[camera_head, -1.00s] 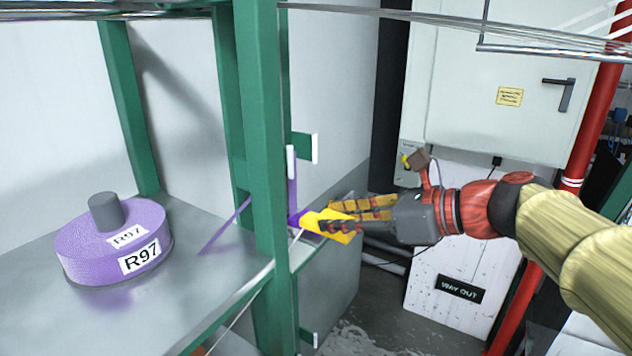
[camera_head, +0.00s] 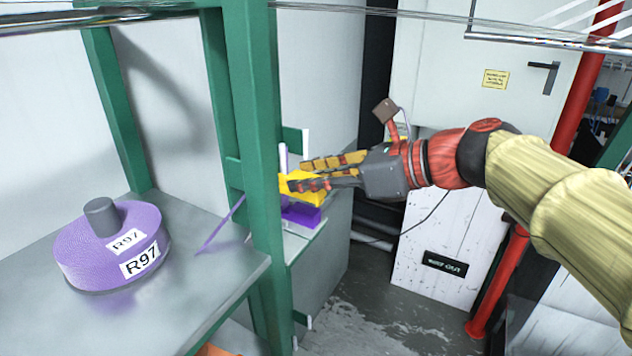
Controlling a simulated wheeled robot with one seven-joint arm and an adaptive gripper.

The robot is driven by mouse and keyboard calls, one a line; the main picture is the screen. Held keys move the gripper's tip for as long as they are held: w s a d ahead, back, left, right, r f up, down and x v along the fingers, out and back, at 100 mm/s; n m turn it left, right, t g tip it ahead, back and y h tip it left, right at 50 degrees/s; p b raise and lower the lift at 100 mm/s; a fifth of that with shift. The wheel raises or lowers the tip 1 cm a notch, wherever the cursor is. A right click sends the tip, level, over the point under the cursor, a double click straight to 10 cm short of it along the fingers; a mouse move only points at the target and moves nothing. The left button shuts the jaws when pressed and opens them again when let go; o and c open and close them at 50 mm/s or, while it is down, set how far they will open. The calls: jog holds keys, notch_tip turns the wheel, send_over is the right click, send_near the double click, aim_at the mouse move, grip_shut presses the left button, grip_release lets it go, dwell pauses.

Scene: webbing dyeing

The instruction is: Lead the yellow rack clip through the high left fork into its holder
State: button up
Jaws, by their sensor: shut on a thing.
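The yellow rack clip (camera_head: 300,190) is held in my gripper (camera_head: 300,174), just right of the green post. The fingers are shut on it, and they partly cover it. Below the clip is a purple piece (camera_head: 302,215); whether it is webbing or part of a holder I cannot tell. A fork with white upright prongs (camera_head: 283,160) sits on the green post, close behind the clip. Whether the webbing lies between the prongs is hidden. Purple webbing (camera_head: 221,224) runs from the left toward the post and goes behind it. No holder can be clearly made out.
A purple webbing roll (camera_head: 110,248) labelled R97 lies on the grey shelf (camera_head: 215,300). The green post (camera_head: 262,180) stands between roll and gripper. A white cabinet (camera_head: 490,75) and a red pipe (camera_head: 570,110) are behind my arm. Overhead rails cross the top.

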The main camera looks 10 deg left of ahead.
jog(key=shift+w+a+r+p, duration=0.15)
jog(key=shift+a+r+p, duration=0.35)
jog(key=shift+r, duration=0.4)
jog(key=shift+w+a+r+p, duration=0.15)
jog(key=shift+a+r+p, duration=0.1)
jog(key=shift+r+p, duration=0.5)
jog(key=shift+w+a+r+p, duration=0.15)
jog(key=shift+a+r+p, duration=0.3)
jog(key=shift+r, duration=0.55)
jog(key=shift+w+a+f, duration=0.1)
jog(key=shift+w+a, duration=0.2)
jog(key=shift+a, duration=0.35)
jog(key=shift+w+a+f, duration=0.1)
jog(key=shift+w+a, duration=0.15)
jog(key=shift+a, duration=0.35)
jog(key=shift+w+a+f, duration=0.1)
jog(key=shift+a+f, duration=0.05)
jog(key=shift+s+f+b, duration=0.15)
jog(key=shift+f+b, duration=3.05)
jog(key=shift+f, duration=1.3)
jog(key=shift+s+f+b, duration=0.1)
jog(key=shift+f+b, duration=3.1)
jog(key=shift+f, duration=1.25)
jog(key=o, duration=1.2)
jog(key=shift+o, duration=0.2)
jog(key=shift+w, duration=0.1)
